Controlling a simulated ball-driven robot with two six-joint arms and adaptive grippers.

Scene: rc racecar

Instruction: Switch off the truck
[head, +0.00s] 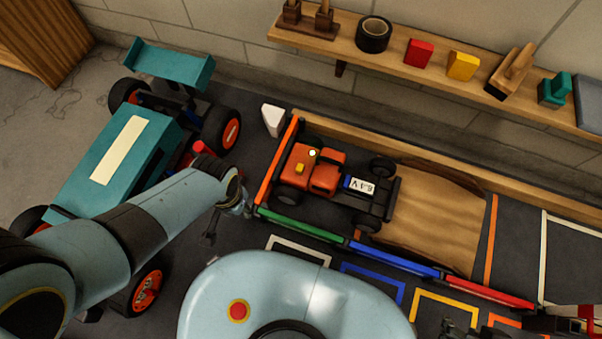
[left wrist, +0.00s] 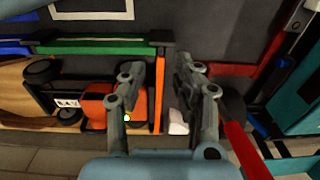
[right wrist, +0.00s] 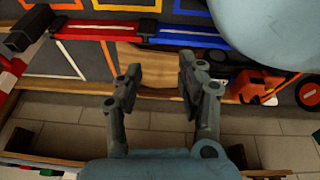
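The small truck has an orange cab (head: 324,176), a black chassis and a white-labelled battery (head: 361,186). It stands inside a coloured-bar frame, with a yellow part (head: 299,168) and a bright spot (head: 312,153) on its orange front. My left gripper (head: 237,207) is outside the frame, left of the truck. In the left wrist view the left gripper (left wrist: 158,80) is open and empty, one finger overlapping the orange cab (left wrist: 95,107). My right gripper (head: 461,328) is low at the head view's bottom edge. In its wrist view the right gripper (right wrist: 157,85) is open and empty.
A teal racecar (head: 120,160) stands left of the frame. A brown ramp (head: 430,215) lies right of the truck. A white block (head: 273,119) stands by the frame's left corner. A wall shelf (head: 395,66) holds tape and blocks. Coloured outlines mark the dark mat in front.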

